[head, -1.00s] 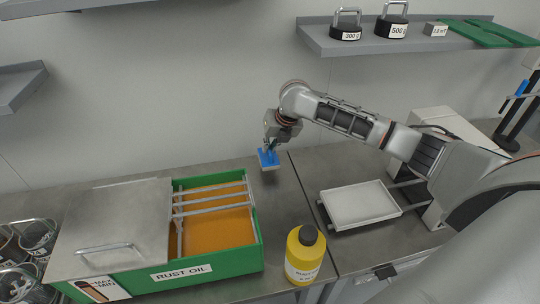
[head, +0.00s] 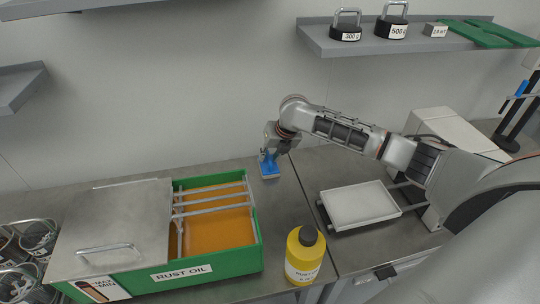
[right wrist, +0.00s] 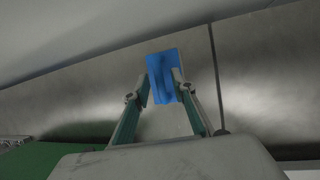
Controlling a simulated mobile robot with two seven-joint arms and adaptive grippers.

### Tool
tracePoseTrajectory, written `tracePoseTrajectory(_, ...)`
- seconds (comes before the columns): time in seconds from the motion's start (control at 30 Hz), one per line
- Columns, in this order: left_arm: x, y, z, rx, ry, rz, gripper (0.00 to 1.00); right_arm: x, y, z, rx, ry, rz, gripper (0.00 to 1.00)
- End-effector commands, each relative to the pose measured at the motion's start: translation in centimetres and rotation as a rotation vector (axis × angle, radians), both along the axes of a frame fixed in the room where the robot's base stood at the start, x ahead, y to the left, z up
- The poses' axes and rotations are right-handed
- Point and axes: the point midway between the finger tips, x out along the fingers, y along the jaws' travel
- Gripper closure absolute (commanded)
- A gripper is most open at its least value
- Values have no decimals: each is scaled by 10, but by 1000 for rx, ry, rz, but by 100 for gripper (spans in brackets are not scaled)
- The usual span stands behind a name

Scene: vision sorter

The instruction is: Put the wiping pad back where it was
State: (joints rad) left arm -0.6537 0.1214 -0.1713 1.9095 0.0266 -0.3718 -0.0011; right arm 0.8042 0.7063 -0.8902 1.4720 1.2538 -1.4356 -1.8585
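The wiping pad (head: 269,171), blue with a pale underside edge, rests flat on the grey worktop near the wall, right of the green oil bath. It also shows in the right wrist view (right wrist: 163,66). My right gripper (head: 270,157) is just above it. In the right wrist view its fingertips (right wrist: 162,82) stand apart at either side of the pad's middle, and a gap shows between them. The fingers look open; whether one still touches the pad's grip is too small to tell. My left gripper is not in view.
The green rust oil bath (head: 217,269) with rails and a grey lid (head: 112,225) stands left. A yellow bottle (head: 304,262) stands in front, and a white tray (head: 358,205) lies right. A shelf (head: 345,47) with weights hangs above. Bare worktop (head: 285,205) surrounds the pad.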

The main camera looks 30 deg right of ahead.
Motion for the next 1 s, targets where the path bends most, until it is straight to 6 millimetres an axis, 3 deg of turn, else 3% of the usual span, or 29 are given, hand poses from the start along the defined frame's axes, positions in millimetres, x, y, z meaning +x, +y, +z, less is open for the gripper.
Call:
tracePoseTrajectory(0.27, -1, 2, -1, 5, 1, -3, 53, -3, -2, 13, 0, -3, 1, 75)
tracePoseTrajectory(0.7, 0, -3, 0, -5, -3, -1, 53, -38, -8, 90, -2, -3, 1, 75)
tracePoseTrajectory(1.0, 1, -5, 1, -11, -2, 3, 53, -50, -10, 112, -1, 0, 0, 75)
